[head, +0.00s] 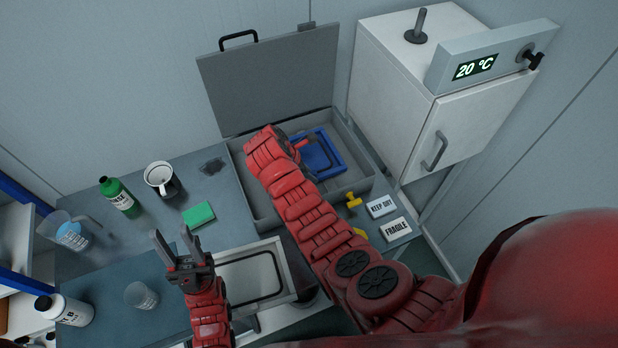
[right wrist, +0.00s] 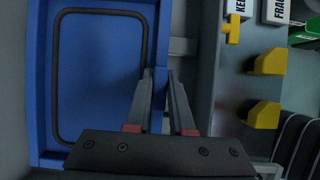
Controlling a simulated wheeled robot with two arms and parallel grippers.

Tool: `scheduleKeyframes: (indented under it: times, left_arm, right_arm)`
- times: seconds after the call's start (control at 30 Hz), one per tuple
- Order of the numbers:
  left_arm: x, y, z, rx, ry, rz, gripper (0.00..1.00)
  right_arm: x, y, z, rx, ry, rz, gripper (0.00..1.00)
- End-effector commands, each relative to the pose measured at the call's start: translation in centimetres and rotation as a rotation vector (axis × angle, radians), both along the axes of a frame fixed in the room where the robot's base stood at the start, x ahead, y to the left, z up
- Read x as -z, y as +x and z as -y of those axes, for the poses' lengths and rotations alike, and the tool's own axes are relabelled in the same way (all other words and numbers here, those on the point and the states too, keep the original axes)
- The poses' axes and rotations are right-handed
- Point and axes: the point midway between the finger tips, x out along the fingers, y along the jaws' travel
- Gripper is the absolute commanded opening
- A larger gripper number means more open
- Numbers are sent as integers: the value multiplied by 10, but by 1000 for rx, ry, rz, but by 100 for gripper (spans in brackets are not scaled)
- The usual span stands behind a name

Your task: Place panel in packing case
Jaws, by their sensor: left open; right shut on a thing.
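The blue panel (head: 323,152), with a dark rounded outline on its face, is inside the opening of the grey packing case (head: 348,185) in the head view. The case lid (head: 270,85) stands open at the back. In the right wrist view, my right gripper (right wrist: 160,78) is shut on the edge of the panel (right wrist: 98,75). My right arm hides part of the case and most of that gripper in the head view. I cannot tell whether the panel touches the case floor. My left gripper (head: 175,243) is open and empty, above the bench at lower left.
A white cabinet (head: 455,125) stands right of the case. Yellow clamps (right wrist: 265,62) and KEEP DRY and FRAGILE blocks (head: 382,206) lie nearby. A pale frame with a dark outline (head: 245,275) is in front. A green bottle (head: 118,196), mug (head: 160,176) and green sponge (head: 198,215) stand left.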

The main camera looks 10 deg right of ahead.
Motion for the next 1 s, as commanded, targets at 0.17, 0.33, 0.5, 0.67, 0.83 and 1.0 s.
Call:
scheduleKeyframes:
  times: [0.17, 0.33, 0.5, 0.67, 0.83, 1.0]
  left_arm:
    - [-6, 0, 0, 0, 0, 0, 43]
    - [-10, 0, 0, 0, 0, 0, 43]
    - [-10, 0, 0, 0, 0, 0, 43]
    - [-10, 0, 0, 0, 0, 0, 43]
    - [-10, 0, 0, 0, 0, 0, 43]
    - [-10, 0, 0, 0, 0, 0, 43]
  right_arm:
    - [11, 1, 0, -1, 0, 2, 0]
    - [28, 0, 0, 0, 0, 0, 0]
    - [35, 0, 0, 0, 0, 1, 0]
    - [35, 0, -1, 0, 1, 1, 32]
    - [35, 0, -1, 0, 1, 1, 51]
    - [35, 0, -1, 0, 1, 1, 51]
